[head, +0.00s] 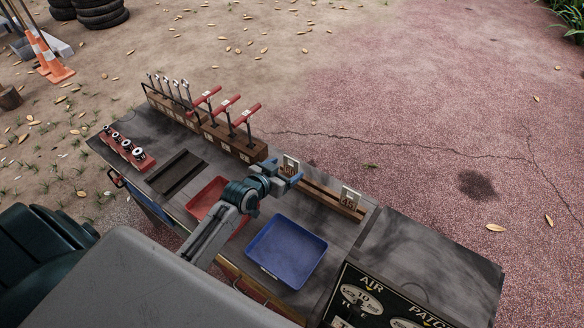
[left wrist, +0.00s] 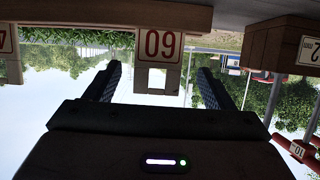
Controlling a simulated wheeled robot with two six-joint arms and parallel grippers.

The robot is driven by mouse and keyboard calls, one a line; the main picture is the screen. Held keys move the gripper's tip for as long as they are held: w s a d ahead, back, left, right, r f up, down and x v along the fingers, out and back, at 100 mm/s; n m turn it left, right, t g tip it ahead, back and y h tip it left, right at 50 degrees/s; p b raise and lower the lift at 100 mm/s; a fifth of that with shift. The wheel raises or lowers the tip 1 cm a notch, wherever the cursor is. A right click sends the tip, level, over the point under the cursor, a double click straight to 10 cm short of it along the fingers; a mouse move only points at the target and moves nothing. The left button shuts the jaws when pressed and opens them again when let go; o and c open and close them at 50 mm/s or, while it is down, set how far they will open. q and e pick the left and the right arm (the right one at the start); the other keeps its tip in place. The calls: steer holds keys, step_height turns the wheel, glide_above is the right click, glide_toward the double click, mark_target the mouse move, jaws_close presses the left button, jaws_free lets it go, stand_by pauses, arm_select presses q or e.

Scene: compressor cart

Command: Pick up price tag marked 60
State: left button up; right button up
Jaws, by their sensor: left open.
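The price tag marked 60 (left wrist: 160,45) is a pale plate with red figures, upside down in the left wrist view. In the head view a pale tag (head: 290,164) stands upright in the wooden rail, right by my left gripper (head: 288,181). My left gripper (left wrist: 159,70) is open, with one finger on each side of the tag in the left wrist view. I cannot tell whether the tag is between the fingertips in depth or just beyond them. Neither finger visibly touches it. My right gripper is not in view.
Another tag (head: 350,200) stands farther right in the wooden rail (head: 322,193). A wooden rack (head: 232,139) with red-handled tools is to the left. A blue tray (head: 287,250) and a red tray (head: 206,197) lie on the cart top, near my left arm.

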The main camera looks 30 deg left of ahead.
mark_target(291, 167)
arm_select(q)
steer(key=p+x, duration=0.1)
steer(key=x, duration=0.4)
steer(key=shift+w+d+f, duration=0.15)
steer(key=shift+w+f, duration=0.05)
steer(key=shift+w, duration=0.1)
steer(key=c, duration=1)
